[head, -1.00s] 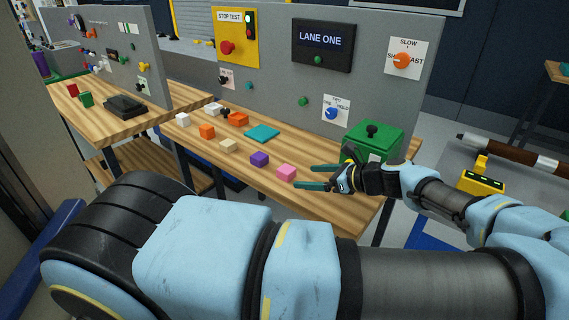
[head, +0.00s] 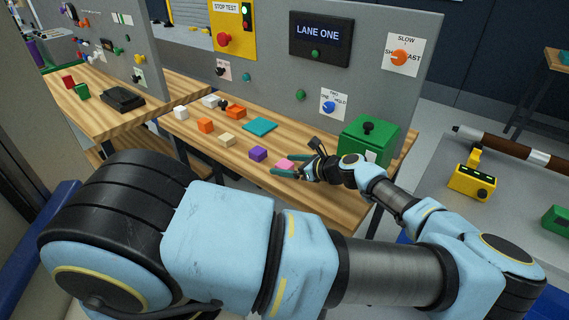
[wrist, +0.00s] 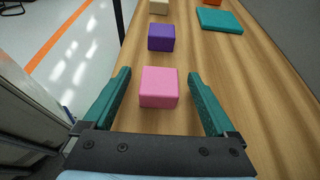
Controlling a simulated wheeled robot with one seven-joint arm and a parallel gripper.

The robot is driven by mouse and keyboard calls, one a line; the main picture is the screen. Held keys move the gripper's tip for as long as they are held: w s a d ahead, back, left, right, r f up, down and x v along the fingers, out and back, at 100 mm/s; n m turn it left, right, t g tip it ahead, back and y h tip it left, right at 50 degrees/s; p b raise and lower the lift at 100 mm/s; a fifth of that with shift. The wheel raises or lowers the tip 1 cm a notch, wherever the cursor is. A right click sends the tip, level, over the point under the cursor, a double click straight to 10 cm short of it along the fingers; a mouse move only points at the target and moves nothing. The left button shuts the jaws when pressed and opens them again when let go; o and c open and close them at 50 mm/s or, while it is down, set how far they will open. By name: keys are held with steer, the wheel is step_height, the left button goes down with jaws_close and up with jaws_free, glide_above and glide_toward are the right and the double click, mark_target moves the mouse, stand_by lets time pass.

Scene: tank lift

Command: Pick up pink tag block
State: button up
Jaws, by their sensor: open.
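The pink tag block (wrist: 159,88) sits on the wooden bench near its front edge. In the wrist view it lies between the two teal fingers of my gripper (wrist: 159,97), with a gap on each side. My gripper is open and holds nothing. In the head view my gripper (head: 279,168) is at the pink block (head: 285,163), and its fingers partly hide the block.
A purple block (wrist: 161,37) stands just beyond the pink one. A green box (head: 369,141) stands close beside my gripper.

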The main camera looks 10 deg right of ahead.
steer(key=shift+w+a+f, duration=0.15)
steer(key=shift+c, duration=0.3)
jaws_close()
stand_by(0.4)
